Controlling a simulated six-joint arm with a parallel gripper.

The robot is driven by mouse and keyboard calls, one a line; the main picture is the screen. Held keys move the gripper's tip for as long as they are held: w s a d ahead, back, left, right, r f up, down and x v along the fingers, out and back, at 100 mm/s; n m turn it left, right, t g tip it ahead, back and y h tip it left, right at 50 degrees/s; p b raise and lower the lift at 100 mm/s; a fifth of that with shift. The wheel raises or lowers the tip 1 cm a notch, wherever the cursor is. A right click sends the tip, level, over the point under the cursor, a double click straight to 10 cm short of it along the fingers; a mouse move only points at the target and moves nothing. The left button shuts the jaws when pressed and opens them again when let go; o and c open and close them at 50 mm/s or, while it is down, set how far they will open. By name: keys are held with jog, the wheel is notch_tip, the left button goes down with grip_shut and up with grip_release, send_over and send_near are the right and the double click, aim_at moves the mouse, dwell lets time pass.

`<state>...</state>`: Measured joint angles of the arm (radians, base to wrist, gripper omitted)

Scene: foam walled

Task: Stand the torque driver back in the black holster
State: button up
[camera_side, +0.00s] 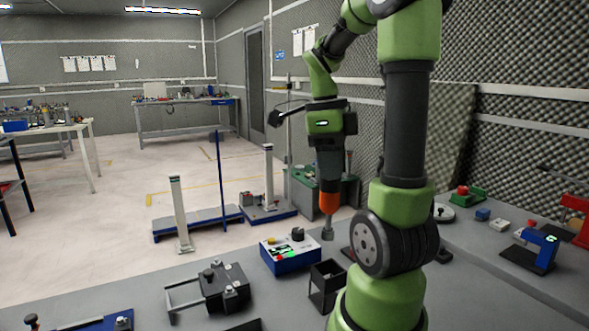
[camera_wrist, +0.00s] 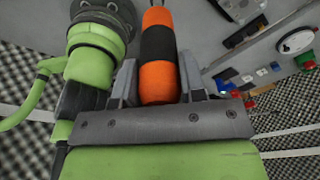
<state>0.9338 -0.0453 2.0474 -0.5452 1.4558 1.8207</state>
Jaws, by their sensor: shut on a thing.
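The torque driver (camera_side: 330,201) hangs upright from my gripper (camera_side: 329,178) in the side view, orange end and grey metal shaft pointing down. In the wrist view its orange and black handle (camera_wrist: 158,48) lies between the two grey fingers of my gripper (camera_wrist: 157,88), which is shut on it. The driver's far end runs out of the top of the wrist view. The black holster (camera_side: 326,284) is an open-topped frame on the grey bench. In the picture the driver's lower end is just above the holster, apart from it; their depth offset is unclear.
A blue and white control box (camera_side: 290,254) stands left of the holster, and a black fixture (camera_side: 222,287) farther left. My arm's base is close on the right. A blue device (camera_side: 530,250) and small parts lie on the bench at right.

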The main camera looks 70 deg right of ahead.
aim_at(327, 190)
jog(key=shift+s, duration=0.35)
jog(key=shift+f, duration=7.55)
jog(key=o, duration=1.1)
jog(key=shift+c, duration=0.2)
jog(key=r, duration=0.3)
jog(key=w+r, duration=0.1)
jog(key=r, duration=0.6)
jog(key=shift+w, duration=0.25)
